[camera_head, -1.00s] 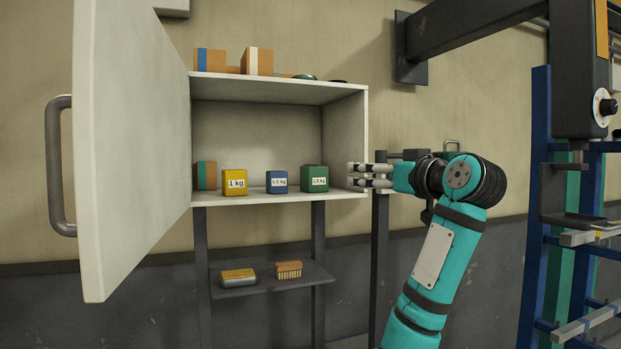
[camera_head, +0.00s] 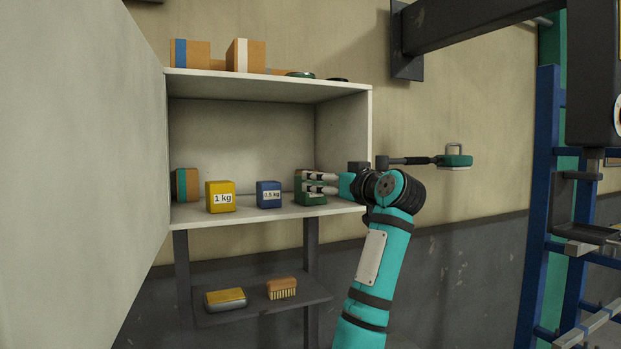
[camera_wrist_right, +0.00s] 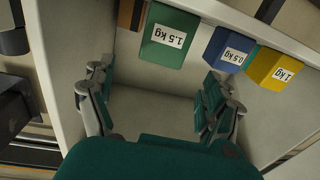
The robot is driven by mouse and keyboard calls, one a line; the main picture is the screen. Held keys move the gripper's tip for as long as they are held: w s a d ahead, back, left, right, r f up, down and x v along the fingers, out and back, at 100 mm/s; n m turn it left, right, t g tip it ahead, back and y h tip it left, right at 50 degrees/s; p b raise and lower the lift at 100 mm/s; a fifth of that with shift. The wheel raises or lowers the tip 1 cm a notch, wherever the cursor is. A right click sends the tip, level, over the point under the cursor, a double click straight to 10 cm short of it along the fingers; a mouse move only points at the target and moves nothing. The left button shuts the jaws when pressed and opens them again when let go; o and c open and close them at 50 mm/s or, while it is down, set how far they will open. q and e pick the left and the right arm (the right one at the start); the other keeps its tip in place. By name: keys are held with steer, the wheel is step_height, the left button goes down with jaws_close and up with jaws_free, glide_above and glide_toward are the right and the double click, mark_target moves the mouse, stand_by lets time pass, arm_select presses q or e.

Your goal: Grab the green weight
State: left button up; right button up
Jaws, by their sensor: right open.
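The green weight (camera_head: 301,186), a cube, stands on the cabinet shelf at the right end of the row in the head view, partly hidden by my right gripper. In the right wrist view the green weight (camera_wrist_right: 168,38) shows its label, 1.5 kg, upside down. My right gripper (camera_head: 306,183) is open and empty. Its fingers reach over the shelf from the right, in front of the green weight in the head view. In the wrist view the weight lies ahead, beyond the fingertips (camera_wrist_right: 153,75), between their lines. My left gripper is not in view.
A blue weight (camera_head: 269,195) and a yellow weight (camera_head: 220,197) stand left of the green one. A box (camera_head: 187,185) is farther left. The open cabinet door (camera_head: 75,180) fills the left side. A blue rack (camera_head: 544,190) stands at the right.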

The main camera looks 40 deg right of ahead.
steer(key=p+x, duration=0.1)
steer(key=x, duration=0.2)
steer(key=shift+w+f, duration=0.1)
steer(key=shift+w, duration=0.05)
steer(key=shift+w+d+p, duration=0.1)
steer(key=shift+w+p, duration=0.55)
steer(key=shift+p, duration=0.05)
steer(key=p+x, duration=0.3)
steer(key=x, duration=0.1)
steer(key=shift+w+f, duration=0.15)
steer(key=shift+w, duration=0.05)
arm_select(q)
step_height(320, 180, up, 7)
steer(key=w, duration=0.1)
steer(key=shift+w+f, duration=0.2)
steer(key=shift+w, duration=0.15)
arm_select(e)
steer(key=shift+s, duration=0.1)
steer(key=c, duration=1.7)
steer(key=shift+d+r, duration=0.1)
steer(key=shift+r, duration=0.2)
steer(key=shift+c, duration=0.2)
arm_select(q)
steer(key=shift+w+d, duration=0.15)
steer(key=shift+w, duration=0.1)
arm_select(e)
steer(key=shift+f, duration=0.1)
